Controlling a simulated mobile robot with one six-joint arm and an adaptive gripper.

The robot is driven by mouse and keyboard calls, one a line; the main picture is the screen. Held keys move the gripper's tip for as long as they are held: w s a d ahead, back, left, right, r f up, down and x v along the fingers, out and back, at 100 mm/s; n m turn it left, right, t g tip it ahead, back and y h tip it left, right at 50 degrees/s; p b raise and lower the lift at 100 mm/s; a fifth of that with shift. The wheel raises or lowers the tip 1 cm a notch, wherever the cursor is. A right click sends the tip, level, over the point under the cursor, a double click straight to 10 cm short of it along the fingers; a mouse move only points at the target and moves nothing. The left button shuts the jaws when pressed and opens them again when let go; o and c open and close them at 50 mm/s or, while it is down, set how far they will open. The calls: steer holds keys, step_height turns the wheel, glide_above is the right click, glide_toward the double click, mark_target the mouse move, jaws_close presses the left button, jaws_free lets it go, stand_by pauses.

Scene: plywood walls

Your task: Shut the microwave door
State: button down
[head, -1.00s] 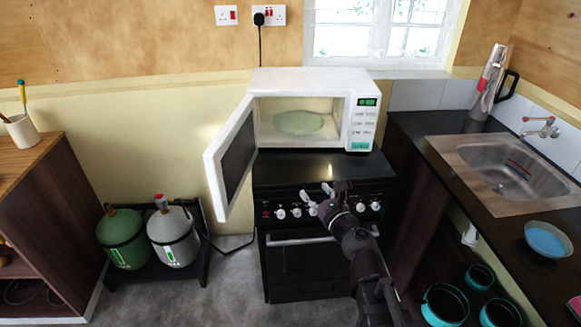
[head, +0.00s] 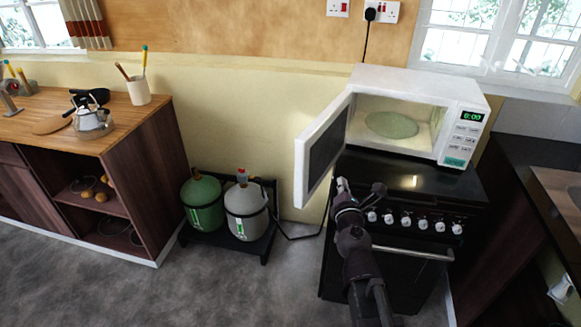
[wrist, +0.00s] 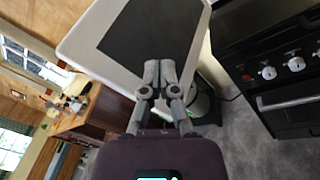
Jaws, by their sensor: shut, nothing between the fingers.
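The white microwave (head: 400,112) stands on the black stove, its cavity and glass turntable visible. Its door (head: 325,148) is hinged on the left and swung wide open toward me, with a dark inner panel. My gripper (head: 342,184) is shut and empty, near the lower right of the door in the head view. In the wrist view, the shut fingers (wrist: 158,66) overlap the lower edge of the door (wrist: 150,35). I cannot tell whether they touch it.
The black stove (head: 405,245) with knobs and an oven handle stands below. Green (head: 202,203) and grey (head: 245,210) gas cylinders stand to its left. A wooden counter (head: 60,120) is further left, with open grey floor in front.

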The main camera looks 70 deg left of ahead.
steer(key=s+a+m+t, duration=0.1)
steer(key=s+a+m, duration=0.2)
steer(key=s+m, duration=0.2)
steer(key=s+a+m+t+h, duration=0.1)
steer(key=s+a+m, duration=0.3)
steer(key=s, duration=0.8)
steer(key=m, duration=0.2)
steer(key=shift+a+f+m+t, duration=0.25)
steer(key=shift+f+m+t, duration=0.05)
steer(key=x, duration=1)
steer(key=w+d, duration=0.2)
steer(key=d, duration=0.1)
steer(key=shift+w+d+f, duration=0.1)
steer(key=shift+w+f, duration=0.05)
steer(key=shift+w, duration=0.05)
steer(key=shift+d, duration=0.1)
